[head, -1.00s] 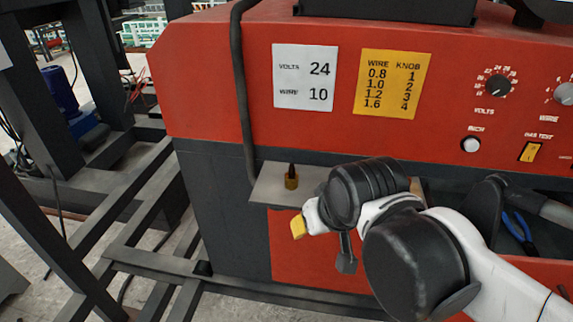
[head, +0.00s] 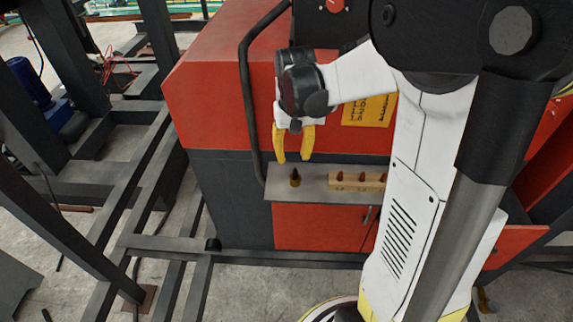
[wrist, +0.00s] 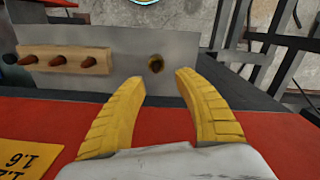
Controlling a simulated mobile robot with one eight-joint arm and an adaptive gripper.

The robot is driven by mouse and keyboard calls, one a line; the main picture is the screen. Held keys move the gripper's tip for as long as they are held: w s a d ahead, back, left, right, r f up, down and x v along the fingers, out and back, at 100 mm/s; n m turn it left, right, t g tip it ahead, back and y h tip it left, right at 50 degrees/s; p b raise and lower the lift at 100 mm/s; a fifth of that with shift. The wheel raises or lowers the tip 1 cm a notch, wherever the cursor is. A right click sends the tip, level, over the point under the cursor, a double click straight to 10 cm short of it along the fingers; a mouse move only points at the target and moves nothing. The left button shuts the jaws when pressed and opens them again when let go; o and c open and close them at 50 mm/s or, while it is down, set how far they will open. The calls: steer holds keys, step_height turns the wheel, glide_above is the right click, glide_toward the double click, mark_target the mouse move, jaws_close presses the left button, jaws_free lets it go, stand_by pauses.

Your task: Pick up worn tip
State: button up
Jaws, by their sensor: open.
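The worn tip (head: 295,177) is a small dark-topped, brass-coloured piece standing upright on the grey shelf (head: 310,196) at its left part. In the wrist view the worn tip (wrist: 156,63) shows end-on as a dark and brassy round spot on the shelf, between and beyond my fingertips. My gripper (head: 293,158) has yellow fingers, points downward and is open and empty. It is just above the tip and apart from it. In the wrist view my open fingers (wrist: 161,75) frame the tip from either side.
A wooden block (head: 357,181) with several copper-coloured tips stands on the shelf to the right. The red machine (head: 215,100) rises behind the shelf. A dark handle bar (head: 247,105) runs down close left of my gripper. Grey steel frames (head: 140,190) fill the left.

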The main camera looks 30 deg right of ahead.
mark_target(295, 176)
steer(key=f, duration=0.6)
steer(key=shift+s+d+f, duration=0.2)
steer(key=shift+d+f, duration=0.1)
steer(key=shift+f, duration=0.1)
jaws_close()
